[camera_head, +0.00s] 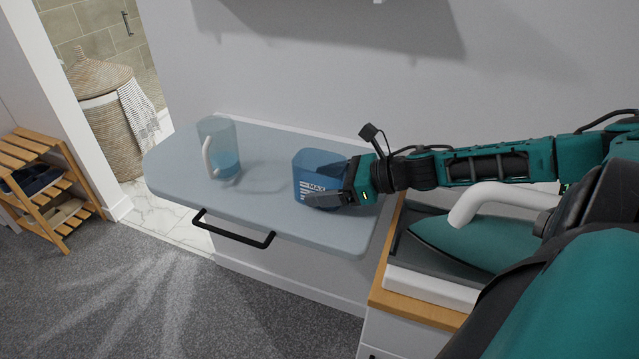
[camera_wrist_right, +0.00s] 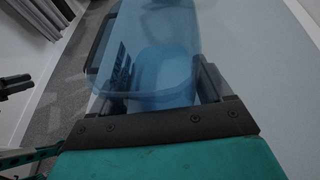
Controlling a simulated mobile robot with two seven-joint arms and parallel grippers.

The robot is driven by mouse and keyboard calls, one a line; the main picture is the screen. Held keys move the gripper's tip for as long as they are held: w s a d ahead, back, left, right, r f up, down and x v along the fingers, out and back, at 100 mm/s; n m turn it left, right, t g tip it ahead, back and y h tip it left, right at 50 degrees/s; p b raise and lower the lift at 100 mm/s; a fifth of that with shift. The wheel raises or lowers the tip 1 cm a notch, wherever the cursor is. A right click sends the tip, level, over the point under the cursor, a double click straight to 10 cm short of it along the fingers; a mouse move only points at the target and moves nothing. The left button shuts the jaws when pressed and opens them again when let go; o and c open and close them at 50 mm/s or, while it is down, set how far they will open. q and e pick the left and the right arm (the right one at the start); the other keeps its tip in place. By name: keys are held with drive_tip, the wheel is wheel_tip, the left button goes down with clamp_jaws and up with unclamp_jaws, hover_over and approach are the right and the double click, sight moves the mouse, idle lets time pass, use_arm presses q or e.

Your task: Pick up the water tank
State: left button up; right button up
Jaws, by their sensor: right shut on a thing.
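The water tank (camera_head: 316,168) is a translucent blue container with a "MAX" mark, near the right end of the pale blue-grey shelf (camera_head: 270,150). My right gripper (camera_head: 335,196) is shut on the tank from the right. In the right wrist view the tank (camera_wrist_right: 160,45) sits between the two fingers (camera_wrist_right: 155,90). The fingers partly hide its lower right side. I cannot tell whether its base touches the shelf.
A clear jug (camera_head: 222,160) with water and a white handle stands left on the shelf. A black handle (camera_head: 233,232) sticks out from the shelf's front. A teal iron (camera_head: 465,240) rests on a cabinet at right. A slatted wooden rack (camera_head: 45,185) and wicker basket (camera_head: 110,120) stand far left.

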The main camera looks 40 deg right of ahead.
drive_tip(key=c, duration=0.6)
drive_tip(key=shift+w+r, duration=0.1)
drive_tip(key=shift+r, duration=0.05)
drive_tip(key=shift+c, duration=0.2)
